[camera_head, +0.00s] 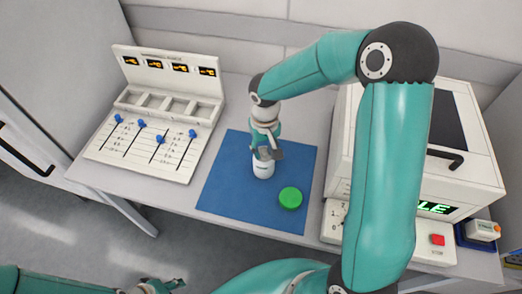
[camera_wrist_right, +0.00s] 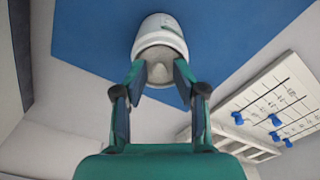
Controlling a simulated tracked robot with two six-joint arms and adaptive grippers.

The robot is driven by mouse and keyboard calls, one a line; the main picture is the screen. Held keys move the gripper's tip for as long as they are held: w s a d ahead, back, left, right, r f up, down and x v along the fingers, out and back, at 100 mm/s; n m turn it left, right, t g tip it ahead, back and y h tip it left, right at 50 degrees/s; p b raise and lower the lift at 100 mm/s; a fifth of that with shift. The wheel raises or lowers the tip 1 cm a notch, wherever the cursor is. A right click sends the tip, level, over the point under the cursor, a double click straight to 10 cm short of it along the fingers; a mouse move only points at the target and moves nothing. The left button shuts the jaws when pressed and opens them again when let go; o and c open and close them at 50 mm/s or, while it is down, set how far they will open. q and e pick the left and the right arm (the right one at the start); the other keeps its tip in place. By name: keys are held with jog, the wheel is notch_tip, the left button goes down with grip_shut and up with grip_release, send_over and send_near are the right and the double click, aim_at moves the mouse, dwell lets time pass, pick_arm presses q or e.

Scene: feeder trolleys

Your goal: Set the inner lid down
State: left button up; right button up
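A white jar (camera_head: 263,169) stands upright on the blue mat (camera_head: 228,190). My right gripper (camera_head: 266,153) is right over its top, pointing down. In the right wrist view, a speckled grey round surface with a raised middle (camera_wrist_right: 158,72) fills the mouth of the jar (camera_wrist_right: 160,33); it may be the inner lid. The two fingertips of my right gripper (camera_wrist_right: 160,70) are on either side of the raised middle, close to it. I cannot tell whether they touch it. A green screw lid (camera_head: 290,197) lies on the mat, right of the jar. Only part of my left gripper (camera_head: 160,287) shows at the bottom edge.
A white panel with blue sliders (camera_head: 160,139) and a row of small displays stands at the left. A white machine (camera_head: 471,174) with a dark handle and green display stands at the right, a red button (camera_head: 437,240) in front. The mat's front left is clear.

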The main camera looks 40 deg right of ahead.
aim_at(264, 152)
jog(key=shift+s+f, duration=0.1)
dwell(0.3)
notch_tip(264, 152, up, 12)
dwell(0.5)
dwell(0.3)
